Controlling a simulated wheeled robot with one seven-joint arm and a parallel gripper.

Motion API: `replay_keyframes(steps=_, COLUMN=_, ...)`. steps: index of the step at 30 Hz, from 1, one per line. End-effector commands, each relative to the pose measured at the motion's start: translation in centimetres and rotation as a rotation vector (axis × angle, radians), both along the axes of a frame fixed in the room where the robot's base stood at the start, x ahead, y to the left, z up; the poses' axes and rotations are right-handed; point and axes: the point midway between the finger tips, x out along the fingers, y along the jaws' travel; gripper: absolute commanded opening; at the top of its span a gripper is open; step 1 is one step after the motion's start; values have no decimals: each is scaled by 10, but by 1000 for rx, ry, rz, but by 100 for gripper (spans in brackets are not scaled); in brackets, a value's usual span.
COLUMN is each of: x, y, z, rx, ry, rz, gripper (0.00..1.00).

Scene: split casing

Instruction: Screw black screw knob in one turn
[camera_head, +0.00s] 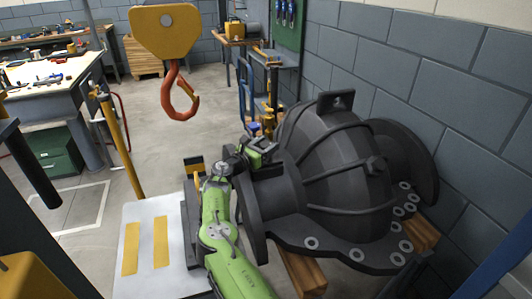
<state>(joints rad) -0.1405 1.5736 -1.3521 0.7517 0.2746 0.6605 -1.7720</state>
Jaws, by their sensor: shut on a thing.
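The large dark grey split casing (345,165) stands at the right on wooden beams, with a bolted flange along its lower edge. My green arm reaches up from the bottom centre to the casing's left end. My gripper (262,148) is there, shut on a small dark thing beside the upper left of the casing. I take this to be the black screw knob, but the jaws and wrist hide most of it. Its seat and thread cannot be made out.
An orange hook (178,92) hangs from a yellow block at upper left. A white plate (130,225) with yellow stripes lies left of my arm. A yellow post (122,140) stands further left. Blue and yellow fittings (267,120) stand just behind my gripper. A block wall closes the right side.

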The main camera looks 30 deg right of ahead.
Motion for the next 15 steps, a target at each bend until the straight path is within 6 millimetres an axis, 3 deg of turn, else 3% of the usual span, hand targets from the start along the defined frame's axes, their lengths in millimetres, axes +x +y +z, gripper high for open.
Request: replay_keyframes(steps=15, x=1, y=-1, z=4, rx=-5, ry=-9, rz=-85, gripper=25)
